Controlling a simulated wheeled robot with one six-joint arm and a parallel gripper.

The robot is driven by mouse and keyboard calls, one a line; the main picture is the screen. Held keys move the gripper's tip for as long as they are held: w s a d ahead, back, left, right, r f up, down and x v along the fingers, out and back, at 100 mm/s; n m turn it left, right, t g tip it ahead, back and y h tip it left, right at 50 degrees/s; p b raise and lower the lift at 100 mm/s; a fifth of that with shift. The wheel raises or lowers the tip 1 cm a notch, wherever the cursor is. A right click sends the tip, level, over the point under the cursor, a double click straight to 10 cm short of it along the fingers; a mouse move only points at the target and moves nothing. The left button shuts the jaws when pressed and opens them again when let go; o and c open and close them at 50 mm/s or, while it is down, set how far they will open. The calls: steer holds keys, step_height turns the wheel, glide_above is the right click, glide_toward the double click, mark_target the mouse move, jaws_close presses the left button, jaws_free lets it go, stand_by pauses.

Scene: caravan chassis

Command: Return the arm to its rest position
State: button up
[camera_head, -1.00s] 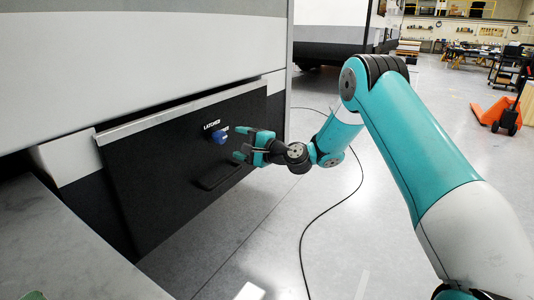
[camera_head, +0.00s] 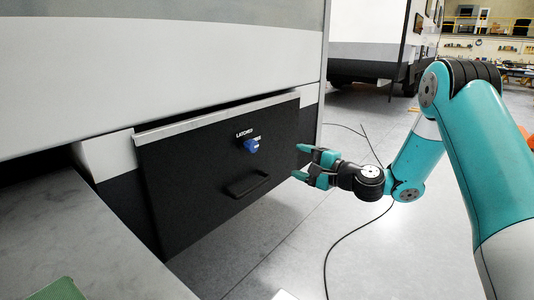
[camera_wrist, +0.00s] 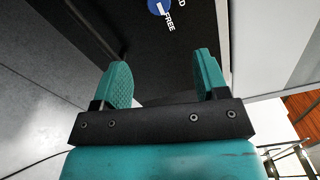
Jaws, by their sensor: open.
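My arm, teal and white, reaches in from the right in the head view. My gripper (camera_head: 307,164) is open and empty, with its teal fingers apart. It is in front of and to the right of a black panel (camera_head: 200,190) on the caravan's side. A blue knob (camera_head: 251,146) sits on the panel below a LATCHED label, left of my gripper. In the wrist view my open fingers (camera_wrist: 163,85) have nothing between them, and the blue knob (camera_wrist: 159,6) is cut off by the top edge beside the word FREE.
A black handle (camera_head: 247,185) is on the panel below the knob. A grey worktop (camera_head: 70,230) fills the lower left, with a green item (camera_head: 64,290) on it. A dark cable (camera_head: 345,240) lies on the open grey floor. Another caravan (camera_head: 370,45) stands behind.

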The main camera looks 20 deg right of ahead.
steer(key=s+a+r+n+g+y+p, duration=0.1)
steer(key=s+a+r+n+g+p, duration=0.1)
steer(key=s+a+r+n+g, duration=0.45)
steer(key=s+a+r+n+g+p, duration=0.35)
steer(key=s+a+n, duration=0.25)
steer(key=s+a, duration=0.3)
steer(key=s+r+n+g+h+p, duration=0.1)
steer(key=s+r+n+g+h, duration=0.1)
steer(key=s, duration=0.8)
steer(key=s+d+r+n+g+h+p, duration=0.1)
steer(key=s+n+g+h+p, duration=0.1)
steer(key=s+n, duration=0.4)
steer(key=s+g+h, duration=0.1)
steer(key=s+h, duration=0.1)
steer(key=s, duration=0.3)
steer(key=shift+d+r+h+p, duration=0.2)
steer(key=shift+r+h+p, duration=0.1)
steer(key=shift+r+h, duration=0.1)
steer(key=shift+w+n, duration=0.1)
steer(key=shift+n, duration=0.15)
